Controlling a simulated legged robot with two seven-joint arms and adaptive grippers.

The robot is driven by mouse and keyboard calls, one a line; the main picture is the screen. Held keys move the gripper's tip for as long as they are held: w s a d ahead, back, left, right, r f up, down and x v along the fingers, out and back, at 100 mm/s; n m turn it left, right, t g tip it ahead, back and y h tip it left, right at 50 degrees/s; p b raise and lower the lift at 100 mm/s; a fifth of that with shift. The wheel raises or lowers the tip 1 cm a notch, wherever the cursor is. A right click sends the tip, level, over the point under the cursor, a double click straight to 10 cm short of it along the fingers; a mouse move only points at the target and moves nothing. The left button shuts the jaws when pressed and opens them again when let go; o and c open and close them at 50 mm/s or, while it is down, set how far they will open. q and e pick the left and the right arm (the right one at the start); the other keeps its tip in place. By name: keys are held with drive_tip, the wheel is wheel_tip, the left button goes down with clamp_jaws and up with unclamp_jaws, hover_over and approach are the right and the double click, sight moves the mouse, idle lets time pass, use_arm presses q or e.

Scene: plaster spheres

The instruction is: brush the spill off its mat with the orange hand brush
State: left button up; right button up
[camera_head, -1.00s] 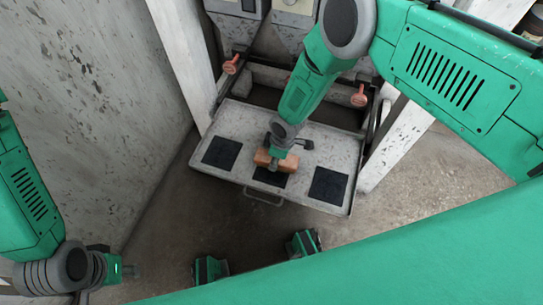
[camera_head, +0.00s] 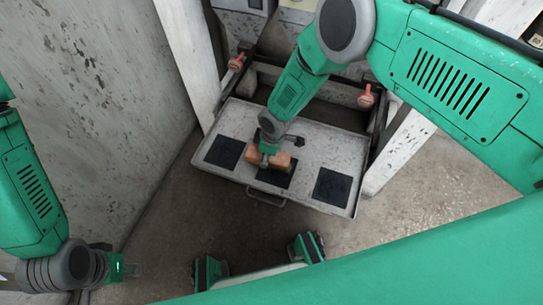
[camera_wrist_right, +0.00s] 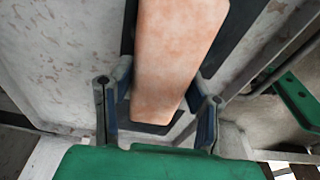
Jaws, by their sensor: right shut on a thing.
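The orange hand brush (camera_head: 283,159) is over the far part of the middle black mat (camera_head: 276,180) on the grey tray. My right gripper (camera_head: 267,151) is shut on the brush from above. In the right wrist view the brush's orange block (camera_wrist_right: 175,55) sits between the two fingers of the right gripper (camera_wrist_right: 157,110). I cannot make out the spill; the brush and gripper cover part of the middle mat. My left gripper (camera_head: 128,269) is at lower left, away from the tray and empty; its finger gap is too small to judge.
The grey tray (camera_head: 230,120) has a front handle (camera_head: 265,199) and two more black mats, left (camera_head: 224,152) and right (camera_head: 331,187). Red knobs (camera_head: 236,62) stand behind it. A pale post (camera_head: 186,55) and a wall are on the left, another post on the right.

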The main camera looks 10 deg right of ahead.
sight(279, 157)
drive_tip(key=shift+w+a, duration=0.1)
drive_tip(key=shift+a, duration=0.1)
drive_tip(key=shift+s+d+r+p, duration=0.1)
drive_tip(key=shift+s+d+p, duration=0.15)
drive_tip(key=shift+d+p, duration=0.15)
drive_tip(key=shift+s+d+p, duration=0.25)
drive_tip(key=shift+d, duration=0.25)
drive_tip(key=shift+s+d+p, duration=0.25)
drive_tip(key=shift+s+d, duration=0.05)
drive_tip(key=shift+d, duration=0.2)
drive_tip(key=shift+s+d+p, duration=0.2)
drive_tip(key=shift+s+d, duration=0.05)
drive_tip(key=shift+d, duration=0.25)
drive_tip(key=shift+f, duration=0.2)
